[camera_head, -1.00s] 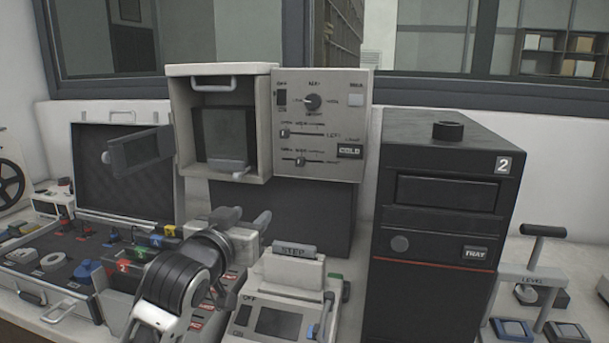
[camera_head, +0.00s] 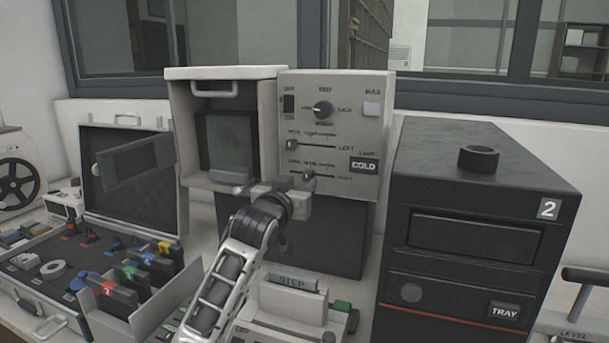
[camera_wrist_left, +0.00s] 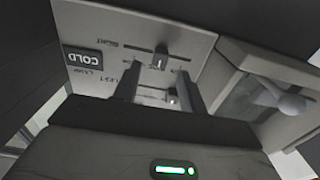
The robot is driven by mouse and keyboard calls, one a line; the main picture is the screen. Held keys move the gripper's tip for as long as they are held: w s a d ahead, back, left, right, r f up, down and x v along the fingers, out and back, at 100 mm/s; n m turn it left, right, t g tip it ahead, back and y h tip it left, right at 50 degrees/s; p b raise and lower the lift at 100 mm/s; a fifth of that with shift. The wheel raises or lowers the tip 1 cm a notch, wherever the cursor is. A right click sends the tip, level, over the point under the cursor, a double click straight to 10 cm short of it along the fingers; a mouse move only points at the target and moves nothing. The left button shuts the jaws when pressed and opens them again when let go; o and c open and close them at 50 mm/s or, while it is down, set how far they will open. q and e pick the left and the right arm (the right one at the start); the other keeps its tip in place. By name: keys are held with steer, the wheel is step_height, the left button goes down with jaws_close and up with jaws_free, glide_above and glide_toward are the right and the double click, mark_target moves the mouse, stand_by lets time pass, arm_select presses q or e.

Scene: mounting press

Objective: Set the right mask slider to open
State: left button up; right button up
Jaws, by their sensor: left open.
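The pale control panel (camera_head: 355,115) carries two horizontal sliders, the upper marked LEFT. The right mask slider's knob (camera_head: 307,175) is on the lower track, left of its middle, partly hidden by my gripper. My left gripper (camera_head: 292,184) is at the panel's lower edge, close to this knob. In the left wrist view the panel is upside down. There the right slider knob (camera_wrist_left: 161,58) lies just beyond and between the open fingers (camera_wrist_left: 160,85), with nothing clamped. The left slider knob (camera_wrist_left: 172,97) shows between the fingers. Contact cannot be told. My right gripper is not in view.
A tall black cabinet (camera_head: 470,220) stands right. A STEP device (camera_head: 293,295) is below. A case (camera_head: 30,285) with coloured pieces lies left.

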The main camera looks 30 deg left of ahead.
mark_target(307, 177)
arm_select(q)
steer(key=shift+x, duration=2.05)
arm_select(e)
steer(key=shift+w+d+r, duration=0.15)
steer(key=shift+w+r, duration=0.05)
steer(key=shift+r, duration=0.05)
arm_select(q)
steer(key=shift+c, duration=0.3)
